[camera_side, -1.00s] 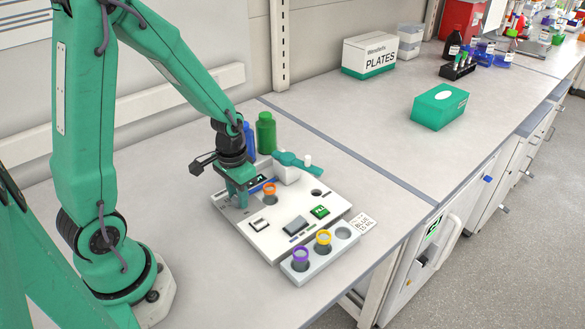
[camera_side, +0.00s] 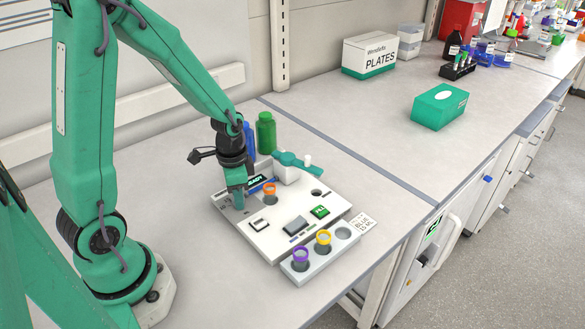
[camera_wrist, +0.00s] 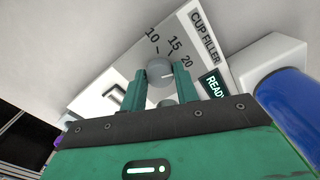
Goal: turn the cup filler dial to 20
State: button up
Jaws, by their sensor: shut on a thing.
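The cup filler (camera_side: 262,238) is a pale panel on the bench with a dark display that reads READY in the wrist view (camera_wrist: 213,86). Its dial (camera_wrist: 160,70) is a grey round knob, with 10, 15 and 20 printed around it. A faint pale mark on the knob seems to face the 20 side, but it is too small to be sure. My gripper (camera_side: 238,204) is down over the panel's left part and hides the dial in the side view. In the wrist view my gripper's green fingers (camera_wrist: 159,76) are shut on the dial, one on each side.
An orange-rimmed cup (camera_side: 269,190) stands on the panel close to my gripper. A rack (camera_side: 318,262) with purple- and yellow-rimmed cups is in front. Blue (camera_side: 249,140) and green (camera_side: 265,133) bottles stand behind. The bench to the right is mostly clear.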

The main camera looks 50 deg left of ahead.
jog(key=o, duration=1)
jog(key=shift+c, duration=0.2)
jog(key=shift+r, duration=0.2)
jog(key=shift+r, duration=3.75)
jog(key=s+d+r+n+t, duration=0.2)
jog(key=s+d+r, duration=0.1)
jog(key=r, duration=0.4)
jog(key=s+d+r+n+t, duration=0.2)
jog(key=s+d+r+t, duration=0.1)
jog(key=s+r, duration=0.2)
jog(key=shift+d+r+n+t, duration=0.3)
jog(key=shift+r+n, duration=0.1)
jog(key=shift+r, duration=0.5)
